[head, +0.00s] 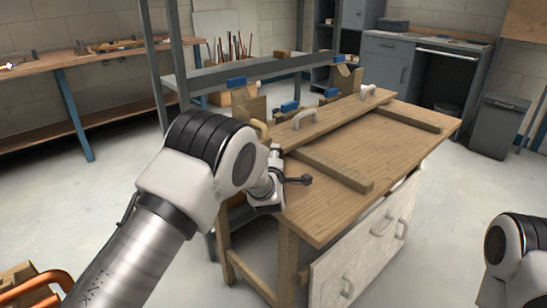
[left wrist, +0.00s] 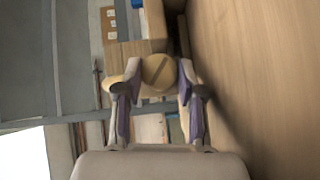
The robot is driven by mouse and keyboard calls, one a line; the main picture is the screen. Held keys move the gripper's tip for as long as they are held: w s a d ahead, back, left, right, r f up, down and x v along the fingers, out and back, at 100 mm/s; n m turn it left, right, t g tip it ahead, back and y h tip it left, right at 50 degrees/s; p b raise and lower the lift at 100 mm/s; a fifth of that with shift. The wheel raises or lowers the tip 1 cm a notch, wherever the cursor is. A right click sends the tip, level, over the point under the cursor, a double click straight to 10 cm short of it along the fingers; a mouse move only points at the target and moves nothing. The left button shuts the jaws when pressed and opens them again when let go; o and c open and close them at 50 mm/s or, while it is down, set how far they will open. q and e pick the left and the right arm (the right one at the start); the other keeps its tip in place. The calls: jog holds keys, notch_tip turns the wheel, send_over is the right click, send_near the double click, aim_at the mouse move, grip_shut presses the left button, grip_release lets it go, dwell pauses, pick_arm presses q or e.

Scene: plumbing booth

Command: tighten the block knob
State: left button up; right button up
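The round tan block knob (left wrist: 158,72), with a dark slanted slot across its face, shows in the left wrist view against a wooden block (left wrist: 128,50). In the head view a yellowish knob-like piece (head: 262,128) shows by the wooden blocks at the bench's far left corner. My left gripper (head: 276,150) is at the bench's left edge, just short of that piece. In the left wrist view its fingers (left wrist: 159,80) are spread on either side of the knob; whether they touch it I cannot tell. My right gripper is outside the picture; only part of the right arm shows.
The wooden workbench (head: 400,135) carries a long board (head: 330,118) with white handles and loose wooden strips (head: 330,167). A grey metal frame (head: 245,72) with blue clamps stands behind it. A grey bin (head: 497,125) stands at right. The bench's front right top is clear.

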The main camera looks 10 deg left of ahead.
pick_arm(q)
jog(key=m+g+p, duration=0.1)
jog(key=p, duration=0.3)
jog(key=r+m+g+p, duration=0.1)
jog(key=g+p, duration=0.1)
jog(key=p, duration=0.3)
jog(key=shift+r+m, duration=0.25)
jog(key=shift+m, duration=0.05)
jog(key=shift+f+g+p, duration=0.15)
jog(key=shift+g+p, duration=0.25)
jog(key=shift+p, duration=0.05)
jog(key=shift+f+m, duration=0.3)
jog(key=o, duration=0.9)
jog(key=shift+c, duration=0.2)
jog(key=shift+d, duration=0.1)
jog(key=v, duration=0.7)
jog(key=shift+s+d+r, duration=0.15)
